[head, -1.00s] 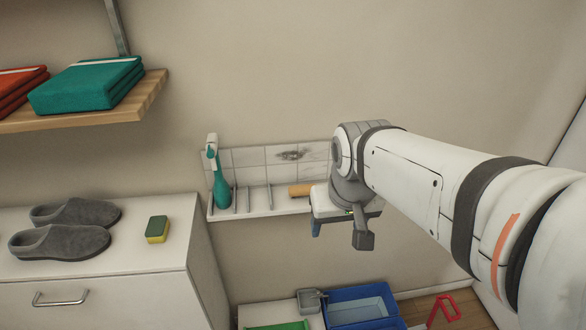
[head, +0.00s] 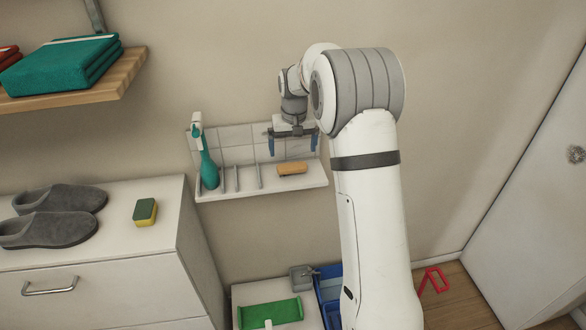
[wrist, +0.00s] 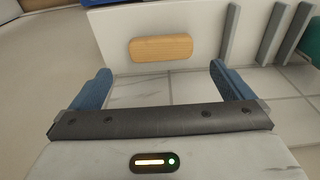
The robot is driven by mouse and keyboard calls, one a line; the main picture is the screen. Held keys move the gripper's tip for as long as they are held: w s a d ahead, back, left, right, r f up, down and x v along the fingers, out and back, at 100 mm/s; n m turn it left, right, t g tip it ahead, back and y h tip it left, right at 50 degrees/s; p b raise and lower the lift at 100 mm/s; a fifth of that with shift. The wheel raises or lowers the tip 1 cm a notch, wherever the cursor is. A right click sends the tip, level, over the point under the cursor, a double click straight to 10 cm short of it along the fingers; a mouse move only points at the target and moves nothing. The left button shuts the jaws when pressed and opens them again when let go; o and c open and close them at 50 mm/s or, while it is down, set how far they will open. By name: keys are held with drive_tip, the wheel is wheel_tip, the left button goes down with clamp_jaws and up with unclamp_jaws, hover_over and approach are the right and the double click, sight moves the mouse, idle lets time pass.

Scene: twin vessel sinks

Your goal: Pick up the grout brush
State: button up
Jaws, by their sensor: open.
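The grout brush appears to be the small tan wooden block (head: 292,169) lying on the white wall shelf (head: 245,189), right of the upright dividers. Its bristles are not visible. In the wrist view the brush (wrist: 160,48) lies beyond the fingertips, roughly centred between them, with its long side running across the gap. My gripper (head: 293,146) hangs above the brush in front of the tiled backing, with its blue fingers apart. It is also open and empty in the wrist view (wrist: 160,74), not touching the brush.
Several thin grey dividers (head: 237,178) and a teal spray bottle (head: 208,165) stand left of the brush. A cabinet (head: 110,285) with grey slippers (head: 60,215) and a sponge (head: 145,212) is further left. A green tray (head: 270,313) and a blue bin (head: 328,285) sit below.

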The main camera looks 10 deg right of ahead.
sight(292, 165)
drive_tip(key=f, duration=0.2)
drive_tip(key=f+p, duration=0.1)
drive_tip(key=f, duration=0.2)
drive_tip(key=w+f+p, duration=0.1)
drive_tip(key=f, duration=0.1)
drive_tip(key=shift+f, duration=0.15)
drive_tip(key=c, duration=0.8)
